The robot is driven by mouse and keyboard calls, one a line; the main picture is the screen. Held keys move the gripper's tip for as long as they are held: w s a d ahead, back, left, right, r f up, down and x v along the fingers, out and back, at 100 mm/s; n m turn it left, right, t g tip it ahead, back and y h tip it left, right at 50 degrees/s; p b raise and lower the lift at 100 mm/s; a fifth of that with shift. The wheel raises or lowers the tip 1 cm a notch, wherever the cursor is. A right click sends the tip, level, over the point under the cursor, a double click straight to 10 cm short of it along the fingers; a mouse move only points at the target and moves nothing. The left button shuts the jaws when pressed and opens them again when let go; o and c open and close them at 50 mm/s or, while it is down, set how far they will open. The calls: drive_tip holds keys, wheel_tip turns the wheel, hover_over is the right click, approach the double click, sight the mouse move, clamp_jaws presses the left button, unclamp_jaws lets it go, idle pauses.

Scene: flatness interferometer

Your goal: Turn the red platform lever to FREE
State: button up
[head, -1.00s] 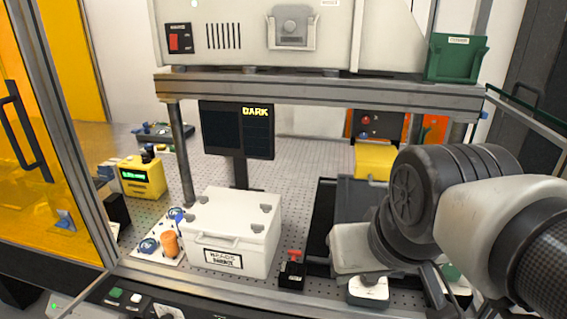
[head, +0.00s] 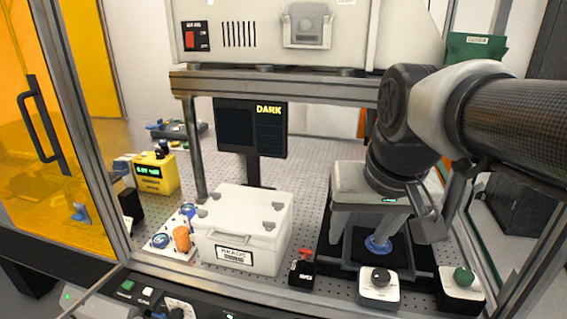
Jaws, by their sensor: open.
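The red lever (head: 304,254) stands on a small black block (head: 301,273) at the front edge of the perforated table, just right of the white box. Its label is too small to read. My gripper (head: 384,236) hangs to the right of the lever, pointing down with its two fingers spread. It is open and nothing shows gripped in it. A blue round piece (head: 378,245) on a dark plate shows between and below the fingers. I cannot tell how high the fingers are above it. The gripper is apart from the lever.
The white box (head: 240,232) stands close left of the lever. A white block with a black knob (head: 380,277) and one with a green knob (head: 463,277) stand to the right. A metal beam (head: 290,88) crosses above. A screen reads DARK (head: 268,110).

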drive_tip(key=w+a+m+g, duration=0.1)
drive_tip(key=w+a+g, duration=0.1)
drive_tip(key=w, duration=1)
drive_tip(key=m+g, duration=0.1)
drive_tip(key=g, duration=0.1)
hover_over(306, 250)
wheel_tip(306, 250, down, 9)
wheel_tip(306, 250, down, 17)
drive_tip(key=shift+r+b, duration=0.1)
drive_tip(key=shift+b, duration=0.4)
drive_tip(key=c, duration=1)
drive_tip(key=shift+m, duration=0.3)
drive_tip(key=shift+c, duration=0.2)
